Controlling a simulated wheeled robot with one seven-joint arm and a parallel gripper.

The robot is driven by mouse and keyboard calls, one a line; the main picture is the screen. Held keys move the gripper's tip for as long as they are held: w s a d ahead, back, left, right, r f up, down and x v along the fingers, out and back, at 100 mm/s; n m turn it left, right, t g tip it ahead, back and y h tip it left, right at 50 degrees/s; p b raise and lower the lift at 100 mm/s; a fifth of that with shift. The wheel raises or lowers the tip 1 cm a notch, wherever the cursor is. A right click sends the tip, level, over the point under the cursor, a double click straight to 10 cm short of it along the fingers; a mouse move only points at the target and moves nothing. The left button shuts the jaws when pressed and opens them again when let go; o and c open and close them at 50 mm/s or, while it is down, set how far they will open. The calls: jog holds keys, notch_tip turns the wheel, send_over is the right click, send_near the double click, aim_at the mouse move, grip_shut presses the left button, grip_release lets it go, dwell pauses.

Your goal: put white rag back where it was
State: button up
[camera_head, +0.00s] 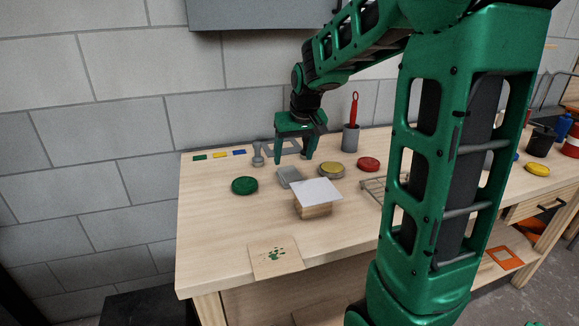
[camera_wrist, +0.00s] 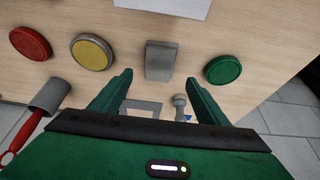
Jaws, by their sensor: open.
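The white rag (camera_head: 318,190) lies flat over the top of a wooden block (camera_head: 313,211) on the workbench. Its edge also shows at the top of the wrist view (camera_wrist: 165,4). My gripper (camera_head: 292,159) is open and empty, pointing down behind the rag, towards the wall. In the wrist view its fingers (camera_wrist: 158,78) stand apart with a grey block (camera_wrist: 161,60) in line with the gap, apparently beyond the fingertips. That grey block (camera_head: 289,177) sits behind the rag in the head view. I cannot tell the fingertips' exact height above the bench.
Around the rag are a green lid (camera_head: 245,186), a yellow-topped tin (camera_head: 331,170) and a red lid (camera_head: 368,164). A grey cup (camera_head: 351,138) holds a red-handled tool. A paint-spotted board (camera_head: 275,259) lies at the front. The bench's left front is mostly clear.

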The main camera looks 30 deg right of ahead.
jog(key=v, duration=0.3)
jog(key=shift+s+r, duration=0.1)
jog(key=shift+r, duration=0.1)
dwell(0.4)
